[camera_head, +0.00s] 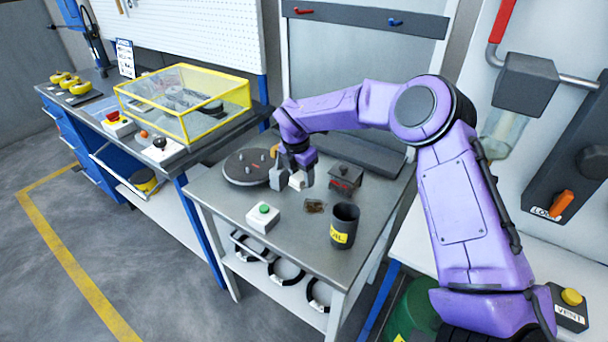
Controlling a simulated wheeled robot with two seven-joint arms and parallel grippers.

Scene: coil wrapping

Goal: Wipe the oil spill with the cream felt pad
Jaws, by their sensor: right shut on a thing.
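My right gripper (293,178) points down over the middle of the grey bench (228,205). It is shut on the cream felt pad (297,182), which shows as a small pale piece between the fingers and is partly hidden by them. I cannot tell whether the pad touches the bench top. The oil spill (315,206) is a small brown patch on the bench, a little right of and nearer than the gripper. The pad and the spill look apart. My left gripper is not in view.
A dark round turntable with pegs (248,166) is left of the gripper. A dark box (346,177) stands right, behind the spill. A dark cup with a yellow label (343,226) stands close right of the spill. A white box with green button (262,218) is at front left.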

